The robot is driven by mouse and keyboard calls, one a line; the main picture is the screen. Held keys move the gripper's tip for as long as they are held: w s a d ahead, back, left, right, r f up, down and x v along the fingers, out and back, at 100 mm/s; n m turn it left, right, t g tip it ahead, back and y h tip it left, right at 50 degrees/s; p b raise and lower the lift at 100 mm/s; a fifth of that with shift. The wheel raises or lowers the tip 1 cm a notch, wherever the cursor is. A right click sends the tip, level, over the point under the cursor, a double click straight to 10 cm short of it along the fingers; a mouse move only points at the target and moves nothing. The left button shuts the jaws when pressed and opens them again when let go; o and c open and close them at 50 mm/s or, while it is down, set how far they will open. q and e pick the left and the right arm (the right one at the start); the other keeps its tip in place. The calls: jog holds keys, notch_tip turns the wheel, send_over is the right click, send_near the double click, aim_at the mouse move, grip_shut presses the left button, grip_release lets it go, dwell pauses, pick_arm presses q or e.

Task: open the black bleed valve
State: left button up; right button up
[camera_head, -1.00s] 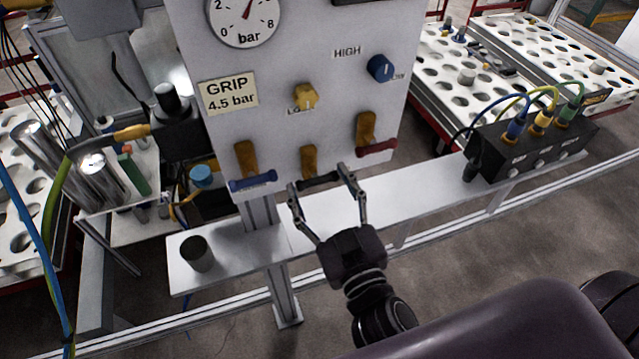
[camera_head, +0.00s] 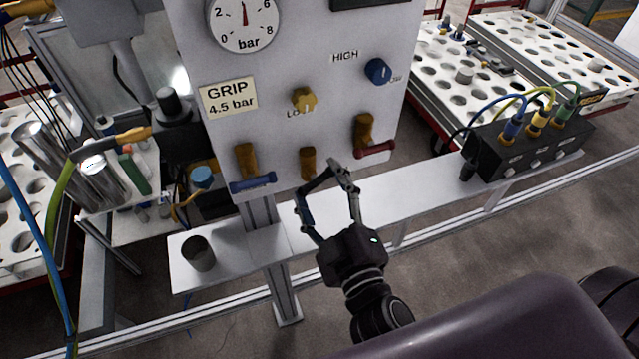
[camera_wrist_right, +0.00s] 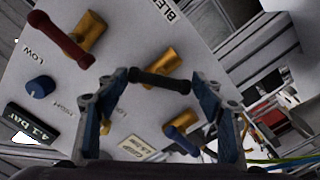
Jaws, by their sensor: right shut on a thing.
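The black bleed valve handle (camera_head: 319,178) sits below its brass body (camera_head: 308,162), in the middle of the panel's lower row. It is tilted, its right end higher in the head view. My right gripper (camera_head: 327,183) is shut on this handle, one finger at each end. In the right wrist view the black handle (camera_wrist_right: 160,81) spans between the two fingers of my right gripper (camera_wrist_right: 158,92), in front of its brass body. My left gripper is not in view.
A blue handle (camera_head: 253,183) is left of the black one and a red handle (camera_head: 374,149) right of it. The gauge (camera_head: 244,24) needle points near upright. A dark cup (camera_head: 198,253) stands on the shelf (camera_head: 270,245) below; a connector box (camera_head: 530,150) is at right.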

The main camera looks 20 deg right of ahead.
jog(key=n+p, duration=0.1)
jog(key=n, duration=1)
jog(key=shift+p, duration=0.3)
jog(key=shift+n, duration=0.3)
jog(key=o, duration=0.8)
jog(key=shift+w+f, duration=0.1)
jog(key=shift+w, duration=0.05)
jog(key=s, duration=1.2)
jog(key=shift+d, duration=0.25)
